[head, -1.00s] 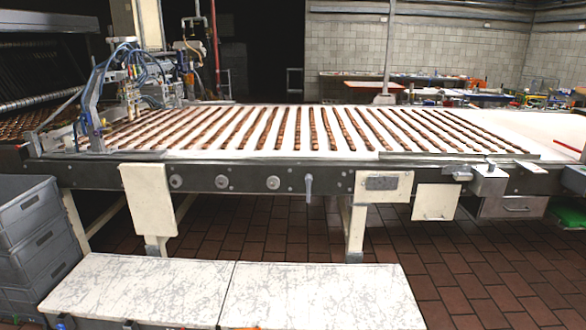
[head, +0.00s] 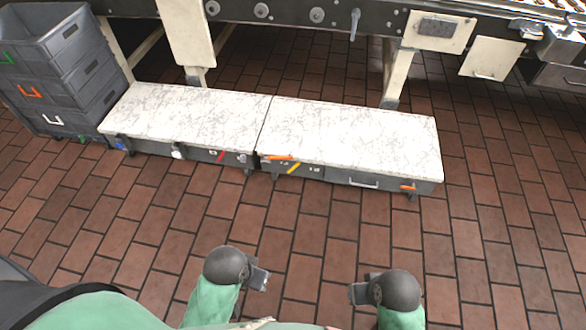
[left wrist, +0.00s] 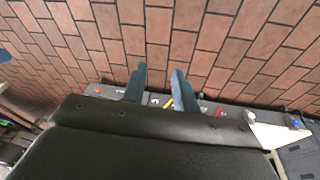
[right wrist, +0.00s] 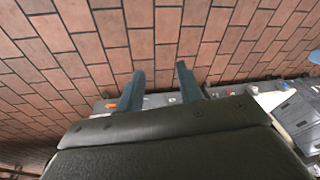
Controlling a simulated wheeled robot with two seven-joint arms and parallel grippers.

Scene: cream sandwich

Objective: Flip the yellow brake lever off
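A small yellow lever (head: 293,168) lies slanted on the front face of the right-hand marble-topped bench, just under an orange lever (head: 281,157). It is small, so its exact setting is hard to tell. A yellow piece also shows between the fingers in the left wrist view (left wrist: 168,103). My left gripper (head: 259,279) is in front of the benches and well short of the lever. My right gripper (head: 360,291) is to its right, also apart from the bench. In the wrist views the left fingers (left wrist: 159,70) and right fingers (right wrist: 160,70) stand apart and empty.
Two white marble-topped benches (head: 350,130) (head: 190,115) stand end to end. Their fronts carry a red lever (head: 221,156), another orange lever (head: 408,187) and a handle (head: 363,184). Grey crates (head: 60,60) are stacked at left. Brick floor (head: 310,220) before the benches is clear.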

